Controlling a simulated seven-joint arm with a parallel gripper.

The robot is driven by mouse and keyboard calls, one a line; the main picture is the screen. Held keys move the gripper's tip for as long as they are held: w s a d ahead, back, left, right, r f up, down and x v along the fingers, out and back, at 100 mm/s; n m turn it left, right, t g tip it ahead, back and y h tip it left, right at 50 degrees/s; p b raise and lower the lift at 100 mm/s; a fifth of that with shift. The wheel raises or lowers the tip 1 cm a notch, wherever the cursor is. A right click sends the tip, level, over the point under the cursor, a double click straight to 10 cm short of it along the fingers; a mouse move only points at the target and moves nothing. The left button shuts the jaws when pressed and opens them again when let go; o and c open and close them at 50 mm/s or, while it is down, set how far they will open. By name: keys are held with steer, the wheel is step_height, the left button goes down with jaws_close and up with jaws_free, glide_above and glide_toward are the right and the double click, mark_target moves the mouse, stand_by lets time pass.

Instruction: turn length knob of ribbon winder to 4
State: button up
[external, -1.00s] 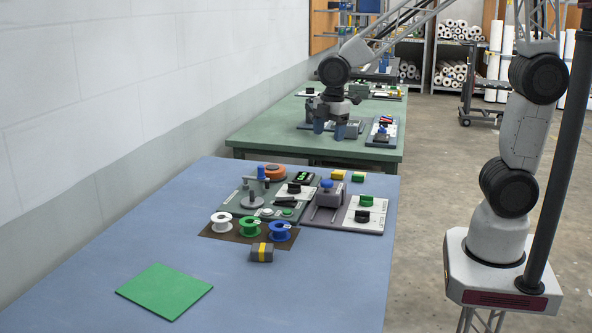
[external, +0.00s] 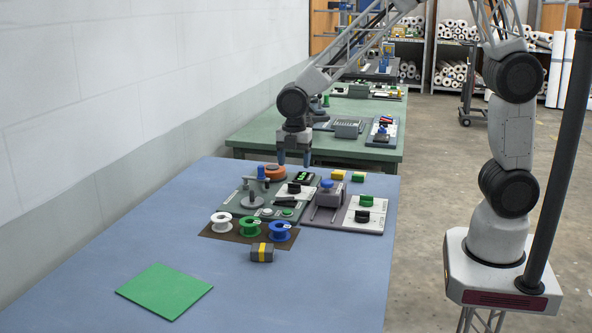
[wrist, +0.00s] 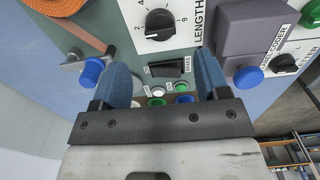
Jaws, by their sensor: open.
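The length knob (wrist: 159,23) is a black round knob on a white plate marked LENGTH, with numbers around it. It shows at the top middle of the wrist view, and I cannot tell which number it points to. In the external view the knob (external: 294,187) sits on the grey-green ribbon winder panel (external: 236,207). My gripper (external: 293,161) is open and empty above the back part of the winder, fingers pointing down. In the wrist view its blue fingers (wrist: 166,68) are spread, with a black switch (wrist: 168,68) seen between them. The knob lies beyond the fingertips, untouched.
An orange roll (external: 274,172) and a blue-knobbed crank (external: 261,173) stand on the winder's left. A grey-purple block (external: 329,195) with a blue knob stands to its right. White, green and blue spools (external: 250,226) stand in front. The blue table's front left is mostly clear.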

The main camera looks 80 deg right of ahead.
mark_target(294, 184)
steer(key=shift+f, duration=0.15)
steer(key=shift+f, duration=3.75)
steer(key=c, duration=0.9)
steer(key=shift+c, duration=0.2)
steer(key=shift+m, duration=0.4)
steer(key=m, duration=1.1)
